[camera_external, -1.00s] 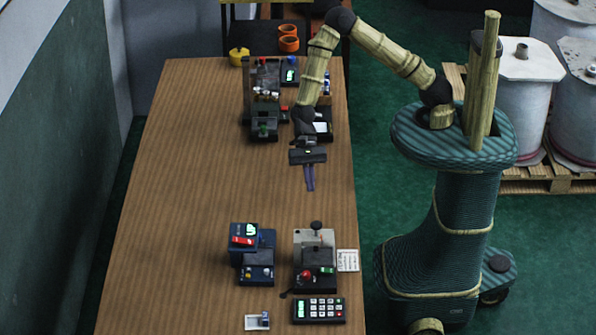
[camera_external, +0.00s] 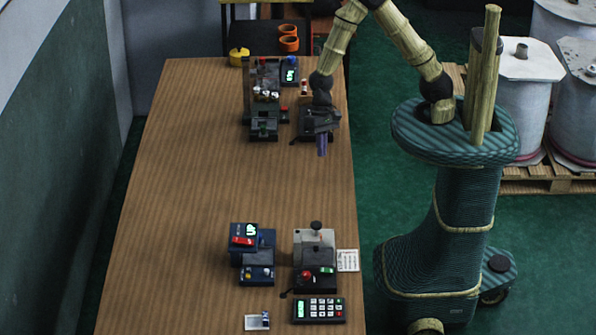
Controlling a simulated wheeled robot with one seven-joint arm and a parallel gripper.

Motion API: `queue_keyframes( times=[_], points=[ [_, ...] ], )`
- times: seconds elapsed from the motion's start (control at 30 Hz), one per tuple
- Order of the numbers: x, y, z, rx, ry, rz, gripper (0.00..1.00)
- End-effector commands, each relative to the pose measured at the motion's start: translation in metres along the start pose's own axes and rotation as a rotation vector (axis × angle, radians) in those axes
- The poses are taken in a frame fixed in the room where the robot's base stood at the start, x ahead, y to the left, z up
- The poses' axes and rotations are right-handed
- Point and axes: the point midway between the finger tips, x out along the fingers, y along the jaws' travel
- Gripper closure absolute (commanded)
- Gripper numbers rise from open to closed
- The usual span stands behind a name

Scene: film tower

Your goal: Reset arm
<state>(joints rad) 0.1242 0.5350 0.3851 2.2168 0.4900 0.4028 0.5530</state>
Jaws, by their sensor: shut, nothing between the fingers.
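My gripper (camera_external: 322,147) hangs from my bent arm above the right side of the long wooden table (camera_external: 190,200), towards its far half. Its purple fingers point down and are together, with nothing seen between them. It is just in front of and right of the dark machine (camera_external: 264,124) at the table's far part. My gripper and wrist partly cover a small dark device behind them.
At the near end stand a blue device (camera_external: 256,275), a grey and black machine (camera_external: 315,240), a keypad (camera_external: 320,311), a paper note (camera_external: 348,261) and a small white tray (camera_external: 257,321). The table's middle is clear.

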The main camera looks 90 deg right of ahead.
Motion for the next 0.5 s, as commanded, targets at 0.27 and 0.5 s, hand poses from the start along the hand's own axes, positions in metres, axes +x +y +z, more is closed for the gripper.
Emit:
queue_keyframes(
  times=[0.27, 0.5],
  points=[
    [-0.09, 0.062, -0.011, -0.432, 0.233, 0.12, 1.0],
    [-0.151, 0.112, -0.006, -0.742, 0.361, 0.23, 1.0]
  ],
)
